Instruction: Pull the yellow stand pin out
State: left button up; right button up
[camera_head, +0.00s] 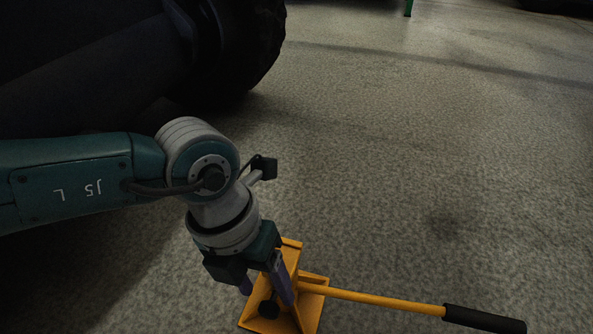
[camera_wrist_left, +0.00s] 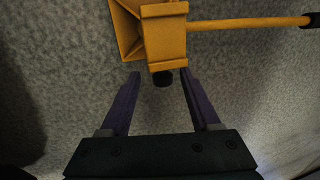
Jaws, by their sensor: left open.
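The yellow stand (camera_head: 312,308) is on the floor at the bottom of the head view, partly hidden behind my left gripper. A black round knob (camera_head: 269,308) sits low on its side and looks like the pin's head; the pin's shaft is hidden. In the left wrist view the stand (camera_wrist_left: 164,38) is at the top, with the knob (camera_wrist_left: 163,80) poking out toward me. My left gripper (camera_head: 267,293) is open, its purple fingers pointing down at the stand. In the wrist view the fingertips (camera_wrist_left: 160,75) lie either side of the knob; I cannot tell whether they touch.
A yellow bar (camera_head: 375,298) with a black grip (camera_head: 484,319) sticks out from the stand to the right, near the floor. A large dark tyre (camera_head: 245,50) stands at the upper left. The grey floor (camera_head: 430,150) to the right is clear.

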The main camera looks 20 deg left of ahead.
aim_at(272, 302)
pick_arm(q)
jog(key=shift+d+f+b, duration=0.25)
jog(key=shift+f+b, duration=0.25)
jog(key=shift+f, duration=0.55)
jog(key=shift+s+d, duration=0.1)
jog(key=shift+d, duration=0.05)
grip_shut()
dwell(0.6)
